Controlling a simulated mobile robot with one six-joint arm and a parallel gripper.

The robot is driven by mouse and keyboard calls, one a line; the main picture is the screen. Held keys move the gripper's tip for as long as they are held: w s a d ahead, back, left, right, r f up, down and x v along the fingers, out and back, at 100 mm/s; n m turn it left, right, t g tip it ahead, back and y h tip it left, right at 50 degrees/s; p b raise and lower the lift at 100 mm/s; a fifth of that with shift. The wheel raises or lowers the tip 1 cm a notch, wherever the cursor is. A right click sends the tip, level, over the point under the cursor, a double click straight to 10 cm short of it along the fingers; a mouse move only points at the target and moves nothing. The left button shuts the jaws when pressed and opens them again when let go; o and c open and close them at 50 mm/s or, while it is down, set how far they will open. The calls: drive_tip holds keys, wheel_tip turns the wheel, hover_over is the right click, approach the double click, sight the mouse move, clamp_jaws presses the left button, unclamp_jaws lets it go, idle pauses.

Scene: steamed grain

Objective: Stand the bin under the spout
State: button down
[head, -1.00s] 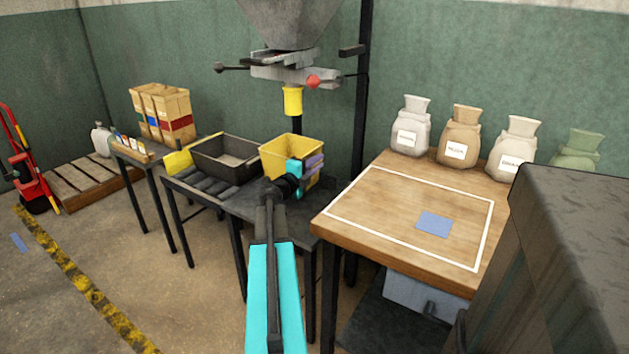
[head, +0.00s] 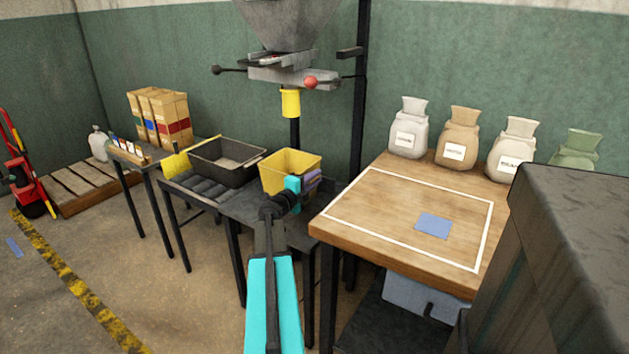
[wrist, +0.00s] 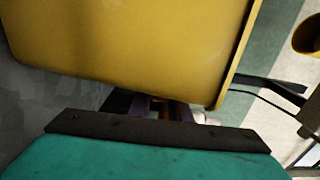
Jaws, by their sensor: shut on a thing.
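The yellow bin (head: 277,183) is at the right end of the dark roller bench, below the yellow spout (head: 290,103) in the head view. A clear gap separates its rim from the spout's mouth. My gripper (head: 302,187) is shut on the bin at its near right side, beside a purple part (head: 312,178). In the wrist view the bin (wrist: 130,45) fills the top, close to my teal finger, and a bit of the spout (wrist: 306,35) shows at the top right. I cannot tell whether the bin's base touches the bench.
A dark crate (head: 195,171) stands on the rollers left of the bin, with a yellow piece (head: 176,165) at its left. A wooden table (head: 385,240) with several sacks (head: 408,130) is to the right. The hopper's arm and red knob (head: 310,83) hang above.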

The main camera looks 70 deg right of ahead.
idle(0.3)
drive_tip(key=c, duration=1.6)
unclamp_jaws()
drive_tip(key=shift+c, duration=0.2)
drive_tip(key=shift+r, duration=0.1)
drive_tip(key=p+v, duration=0.1)
drive_tip(key=v, duration=1.1)
